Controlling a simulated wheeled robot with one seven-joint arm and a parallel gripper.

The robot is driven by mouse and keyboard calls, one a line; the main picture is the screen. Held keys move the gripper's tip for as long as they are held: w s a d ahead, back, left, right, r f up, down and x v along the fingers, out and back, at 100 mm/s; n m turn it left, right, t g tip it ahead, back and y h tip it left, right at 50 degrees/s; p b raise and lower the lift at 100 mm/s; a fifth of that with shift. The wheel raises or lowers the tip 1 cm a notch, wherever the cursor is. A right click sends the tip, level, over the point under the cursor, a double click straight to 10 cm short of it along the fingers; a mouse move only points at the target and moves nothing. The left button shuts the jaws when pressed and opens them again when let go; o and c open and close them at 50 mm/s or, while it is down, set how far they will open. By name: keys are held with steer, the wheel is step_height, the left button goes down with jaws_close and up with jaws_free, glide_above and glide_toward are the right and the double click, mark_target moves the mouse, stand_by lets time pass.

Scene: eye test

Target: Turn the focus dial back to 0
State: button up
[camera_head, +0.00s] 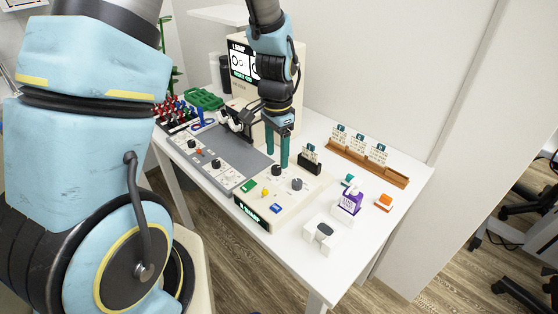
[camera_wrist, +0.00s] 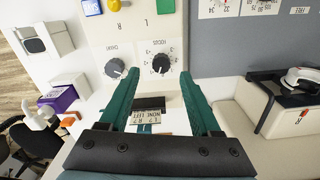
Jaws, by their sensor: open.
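The focus dial (camera_wrist: 161,64) is a dark round knob on the cream console (camera_head: 308,197), with a printed scale around it and a label above. Its setting is too small to read surely. In the head view the focus dial (camera_head: 276,171) sits just below my fingertips. My gripper (camera_head: 277,163) points down with two teal fingers. In the wrist view my gripper (camera_wrist: 158,73) is open, its fingertips on either side of the focus dial with gaps; I cannot tell whether they are down at its height. The grey chart dial (camera_wrist: 115,68) lies just outside the left finger.
A black card holder (camera_head: 309,160) stands close behind the dials. Green, yellow and blue buttons (camera_head: 276,208) are at the console's front. A grey panel (camera_head: 221,150) lies left. Right are a purple box (camera_head: 347,203), an orange block (camera_head: 384,202), a white device (camera_head: 322,235) and a brown rack (camera_head: 366,161).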

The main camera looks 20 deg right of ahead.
mark_target(276, 167)
steer(key=shift+w+a+f+p, duration=0.1)
steer(key=shift+f+p, duration=0.2)
steer(key=shift+f, duration=1.75)
jaws_close()
